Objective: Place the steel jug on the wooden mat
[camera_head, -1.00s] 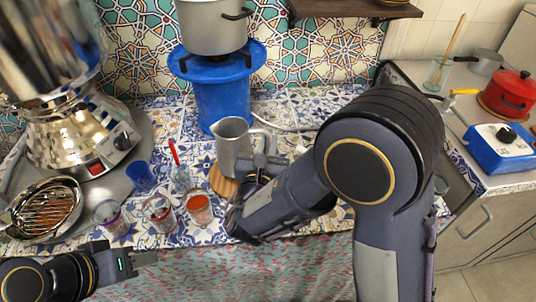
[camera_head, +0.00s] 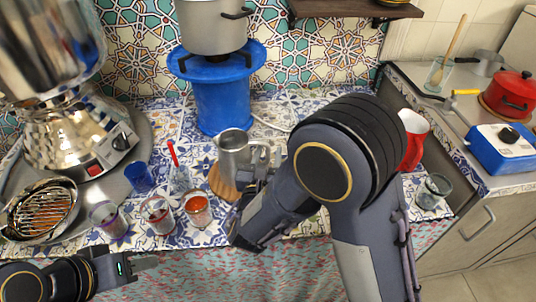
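The steel jug (camera_head: 232,158) stands upright with its base over the round wooden mat (camera_head: 218,184), whose left and front parts show. The base appears to rest on the mat, though its right side is partly hidden. The jug's handle (camera_head: 263,148) points right. My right gripper (camera_head: 262,168) is at the handle; its fingers are partly hidden, so I cannot tell whether they grip it. My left gripper (camera_head: 148,262) is at the lower left, away from the jug, with nothing visible in it; its finger gap is unclear.
Several glasses, including one with red contents (camera_head: 198,209), stand left of the mat. A blue cup (camera_head: 139,177) is further left, near the samovar (camera_head: 75,135). A blue stand (camera_head: 221,105) with a pot is behind. A red jug (camera_head: 414,135) and a dark glass (camera_head: 433,191) are at right.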

